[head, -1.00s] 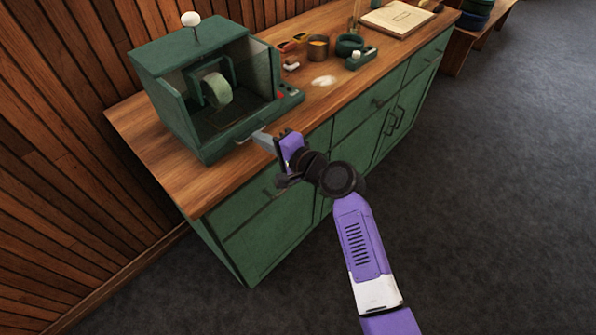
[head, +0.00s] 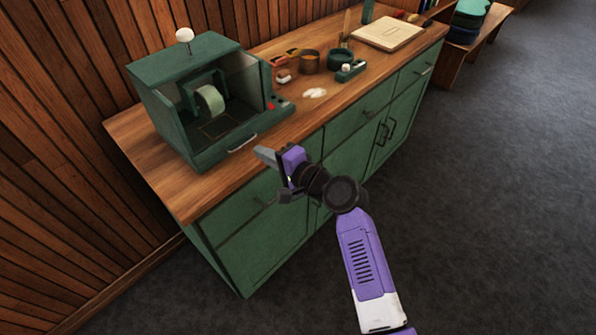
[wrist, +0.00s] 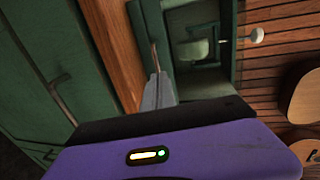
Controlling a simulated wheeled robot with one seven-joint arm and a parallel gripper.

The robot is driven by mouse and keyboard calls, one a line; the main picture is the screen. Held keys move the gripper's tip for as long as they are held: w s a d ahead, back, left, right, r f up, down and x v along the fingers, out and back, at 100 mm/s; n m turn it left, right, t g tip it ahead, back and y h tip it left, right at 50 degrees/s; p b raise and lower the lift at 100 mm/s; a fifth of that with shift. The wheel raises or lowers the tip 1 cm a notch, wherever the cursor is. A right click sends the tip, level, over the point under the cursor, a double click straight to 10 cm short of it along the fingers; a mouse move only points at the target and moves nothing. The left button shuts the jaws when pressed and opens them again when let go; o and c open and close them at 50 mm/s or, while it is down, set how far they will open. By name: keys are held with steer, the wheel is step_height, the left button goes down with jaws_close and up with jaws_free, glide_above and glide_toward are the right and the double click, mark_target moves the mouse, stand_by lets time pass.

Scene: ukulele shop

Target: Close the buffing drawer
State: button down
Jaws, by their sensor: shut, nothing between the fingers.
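The green buffing box (head: 185,58) stands on the wooden counter top, with a pale round buffing wheel (head: 210,102) inside its open front. The buffing drawer (head: 215,157) is low in the front of this box and carries a thin metal bar handle (head: 243,143). Its front looks about flush with the box. The handle also shows edge-on in the wrist view (wrist: 154,56). My gripper (head: 264,155) is shut and empty, just in front of and below the handle, with a small gap. In the wrist view its grey fingertips (wrist: 157,88) point toward the drawer front.
The green cabinet (head: 262,240) under the counter has its own drawers and doors with dark handles, close to my arm. The grey floor is clear at right.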

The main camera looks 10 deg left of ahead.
steer(key=v, duration=0.9)
steer(key=shift+f+b, duration=0.15)
steer(key=shift+b, duration=0.2)
steer(key=shift+d, duration=0.15)
